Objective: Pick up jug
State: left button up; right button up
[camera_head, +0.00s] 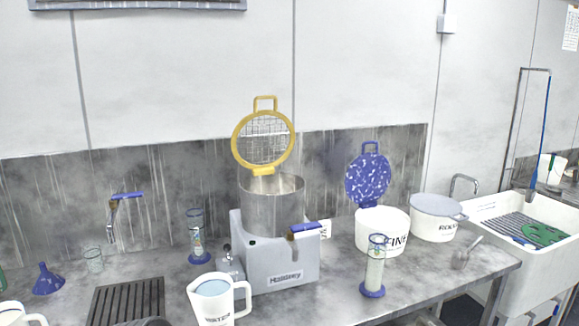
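A white jug (212,307) with "WATER" lettering stands upright on the grey worktop at the bottom centre of the head view. Its handle points right, and its open top shows a pale blue surface inside. Its lower end is cut off by the picture's edge. A second white jug-like vessel (14,317) with a handle is partly visible in the bottom left corner. Neither of my grippers shows in this view.
A grey machine (280,262) with a metal bowl and raised yellow mesh lid stands right behind the jug. A dark drain grate (127,297) lies left of it. Measuring cylinders (373,267), white tubs (382,231), a blue funnel (47,279) and a sink (520,235) are around.

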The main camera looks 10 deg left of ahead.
aim_at(211, 294)
jog(key=l+u, duration=0.3)
jog(key=l, duration=0.35)
jog(key=l+u, duration=0.25)
jog(key=l, duration=0.35)
